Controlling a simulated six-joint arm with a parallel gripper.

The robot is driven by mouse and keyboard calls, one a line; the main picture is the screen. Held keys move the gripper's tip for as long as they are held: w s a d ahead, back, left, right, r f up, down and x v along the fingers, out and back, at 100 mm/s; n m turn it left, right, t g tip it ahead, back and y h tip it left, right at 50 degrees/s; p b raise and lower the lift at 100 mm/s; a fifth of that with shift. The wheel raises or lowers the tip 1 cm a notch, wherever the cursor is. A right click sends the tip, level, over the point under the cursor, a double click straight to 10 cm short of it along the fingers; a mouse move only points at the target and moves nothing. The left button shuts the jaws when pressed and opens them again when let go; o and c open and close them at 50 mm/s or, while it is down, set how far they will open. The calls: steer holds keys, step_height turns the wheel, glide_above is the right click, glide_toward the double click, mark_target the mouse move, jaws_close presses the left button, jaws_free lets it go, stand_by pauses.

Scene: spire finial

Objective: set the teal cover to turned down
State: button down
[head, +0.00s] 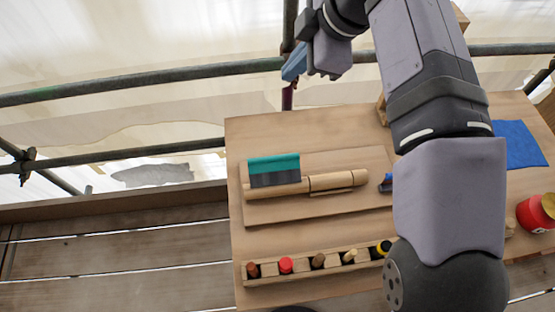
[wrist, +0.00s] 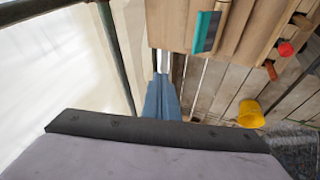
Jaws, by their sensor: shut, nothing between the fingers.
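The teal cover (head: 274,163) is a flat panel with a teal band along its top and a dark grey lower part. It sits at the left end of a wooden rod (head: 338,180) on a wooden board (head: 330,206). I cannot tell its exact tilt. It also shows in the wrist view (wrist: 204,32), at the top. My gripper (head: 292,72) has blue fingers and is shut and empty. It is apart from the cover, above and beyond the table's far left edge. Its fingers show in the wrist view (wrist: 162,98).
A wooden rack (head: 300,272) holds several small tools at the table's front. A blue cloth (head: 519,145) and a red jar (head: 534,216) lie to the right. Green scaffold poles (head: 140,81) run behind the table. A yellow bucket (wrist: 251,115) stands below.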

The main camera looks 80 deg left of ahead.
steer(key=d+f, duration=0.4)
steer(key=f, duration=0.3)
steer(key=d+f+h, duration=0.1)
steer(key=d+f, duration=0.3)
steer(key=f, duration=0.3)
steer(key=shift+s+d+f+n+b, duration=0.15)
steer(key=shift+d+f+n+b, duration=0.1)
steer(key=shift+d+n+b, duration=0.1)
steer(key=shift+f, duration=0.1)
steer(key=p, duration=0.4)
glide_toward(271, 162)
steer(key=s+d+f, duration=0.1)
steer(key=s+f, duration=0.1)
steer(key=shift+w+a+f+p, duration=0.15)
steer(key=shift+a+f+p, duration=0.55)
steer(key=shift+p, duration=0.05)
steer(key=shift+a+f+p, duration=0.4)
steer(key=shift+a+f, duration=0.2)
